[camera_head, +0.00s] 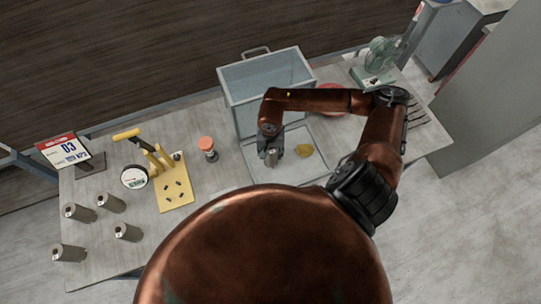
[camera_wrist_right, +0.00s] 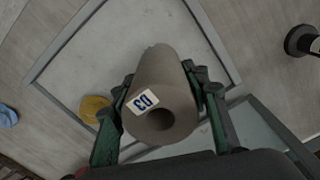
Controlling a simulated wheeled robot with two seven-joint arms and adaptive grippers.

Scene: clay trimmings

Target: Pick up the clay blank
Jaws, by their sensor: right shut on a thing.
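My right gripper (camera_head: 271,151) is over the light tray in the middle of the table. It is shut on a grey clay blank (camera_wrist_right: 163,68), a cylinder with a round hole in its end. In the right wrist view the green fingers lie on both sides of it, and a white label with a blue 03 shows upside down. In the head view only a small part of this blank shows under the gripper; I cannot tell if it touches the tray. Similar grey cylinders (camera_head: 111,202) stand at the table's left end. My left gripper is not in view.
The tray (camera_head: 262,175) also bears a yellow lump (camera_head: 304,150). A clear bin (camera_head: 262,78) stands close behind. A green fan (camera_head: 382,54) is at the back right.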

